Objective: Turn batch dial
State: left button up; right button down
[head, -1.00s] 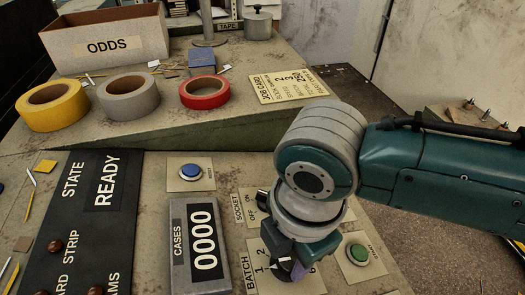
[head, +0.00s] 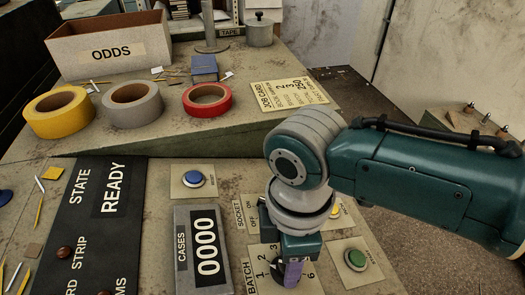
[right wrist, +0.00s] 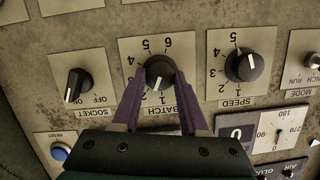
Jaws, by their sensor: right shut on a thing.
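The batch dial (right wrist: 158,70) is a round black knob with a white pointer line, on a pale plate numbered 1 to 6. In the right wrist view the pointer faces down the picture, toward the 1 side. My right gripper (right wrist: 159,80) has its two purple fingers on either side of the knob, shut on it. In the head view the gripper (head: 291,272) points down at the batch plate (head: 255,277) and hides most of the knob. My left gripper is not in view.
The socket switch (right wrist: 76,84) and speed dial (right wrist: 244,65) flank the batch dial closely. A blue button (head: 193,179), a green button (head: 356,259) and the cases counter (head: 205,250), reading 0000, are nearby. A job card (head: 288,95) lies on the upper shelf.

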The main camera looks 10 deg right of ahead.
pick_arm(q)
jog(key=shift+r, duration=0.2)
pick_arm(e)
jog(key=shift+m+g, duration=0.3)
jog(key=shift+m, duration=0.9)
jog(key=shift+w, duration=0.1)
jog(key=shift+c, duration=2.2)
grip_release()
pick_arm(q)
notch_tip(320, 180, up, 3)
jog(key=p, duration=0.3)
pick_arm(e)
notch_tip(320, 180, up, 10)
jog(key=w, duration=0.1)
jog(key=shift+d, duration=0.15)
